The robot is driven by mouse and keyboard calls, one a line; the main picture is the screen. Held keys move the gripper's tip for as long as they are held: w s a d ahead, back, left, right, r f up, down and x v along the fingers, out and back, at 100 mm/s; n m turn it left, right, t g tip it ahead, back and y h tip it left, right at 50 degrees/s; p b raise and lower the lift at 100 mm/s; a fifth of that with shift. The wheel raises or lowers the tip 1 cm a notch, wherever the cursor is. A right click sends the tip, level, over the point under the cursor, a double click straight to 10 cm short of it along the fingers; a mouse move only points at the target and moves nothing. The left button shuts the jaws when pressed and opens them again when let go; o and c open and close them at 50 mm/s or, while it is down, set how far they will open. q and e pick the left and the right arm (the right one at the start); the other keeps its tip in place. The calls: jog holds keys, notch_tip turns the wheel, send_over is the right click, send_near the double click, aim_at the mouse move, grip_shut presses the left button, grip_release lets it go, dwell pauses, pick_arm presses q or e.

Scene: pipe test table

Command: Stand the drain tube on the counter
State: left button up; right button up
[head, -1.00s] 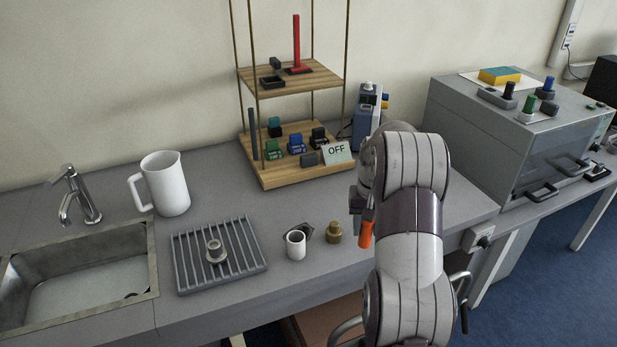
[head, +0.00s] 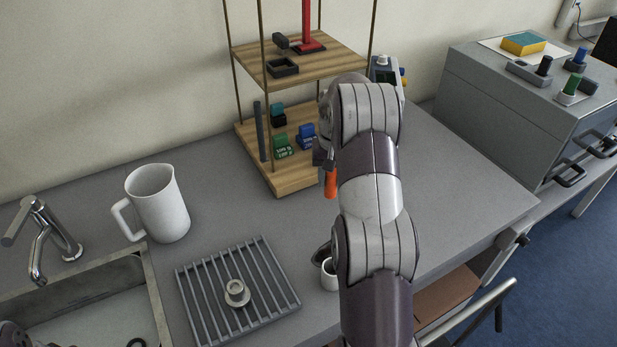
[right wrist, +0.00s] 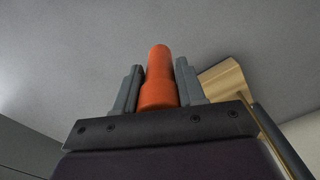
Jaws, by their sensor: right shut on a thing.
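The drain tube is an orange cylinder (head: 331,184), and it also shows in the right wrist view (right wrist: 160,75). My right gripper (head: 323,158) is shut on it, with one grey finger on each side in the right wrist view (right wrist: 158,88). In the head view the tube points down, close to upright, over the grey counter (head: 440,190) just right of the wooden rack. Whether its lower end touches the counter I cannot tell. My right arm hides part of the gripper. My left gripper is not in view.
The wooden rack (head: 290,182) with weights stands close by on the left. A drying grate (head: 262,260) with a metal fitting, a white cup (head: 329,275) and a white jug (head: 160,205) are nearer. A grey cabinet (head: 500,115) stands right. The counter between is clear.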

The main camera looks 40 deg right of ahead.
jog(key=w+a+f+p, duration=0.1)
jog(key=w+f, duration=0.1)
jog(key=w+a+f+p, duration=0.1)
jog(key=w+f, duration=0.1)
jog(key=f, duration=0.1)
jog(key=w+a+f+p, duration=0.1)
jog(key=w+f, duration=0.2)
jog(key=shift+a+p, duration=0.25)
jog(key=shift+p, duration=0.05)
jog(key=shift+f, duration=0.3)
jog(key=shift+w+f, duration=0.15)
jog(key=shift+f, duration=0.15)
jog(key=o, duration=0.9)
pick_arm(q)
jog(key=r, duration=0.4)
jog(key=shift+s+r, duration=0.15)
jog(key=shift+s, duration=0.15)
pick_arm(e)
jog(key=shift+o, duration=0.8)
jog(key=shift+r, duration=0.1)
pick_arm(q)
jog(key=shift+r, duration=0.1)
pick_arm(e)
jog(key=shift+r, duration=0.15)
